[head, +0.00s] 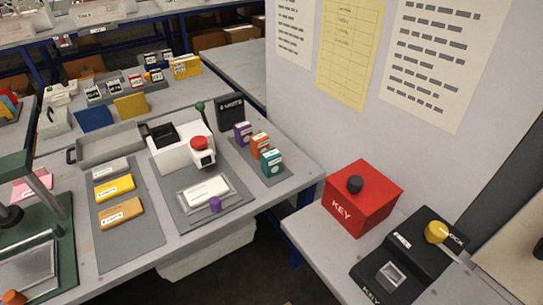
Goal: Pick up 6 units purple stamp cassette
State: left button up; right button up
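The purple stamp cassette (243,133) stands upright on a grey mat on the table, right of the white machine. It is the farthest in a row of three, behind an orange cassette (260,146) and a teal cassette (271,163). Each has a pale label on its front, too small to read. Neither of my grippers shows in the head view.
The white machine (180,147) with a red knob is left of the cassettes, and a black box (230,110) stands behind them. A red KEY box (362,198) and a black device (405,258) are on the right bench. A floor gap separates the benches.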

aim_at(243, 130)
jog(key=z, duration=0.05)
jog(key=k, duration=0.3)
jog(key=u, duration=0.95)
jog(key=i, duration=1.05)
jog(key=u, duration=0.05)
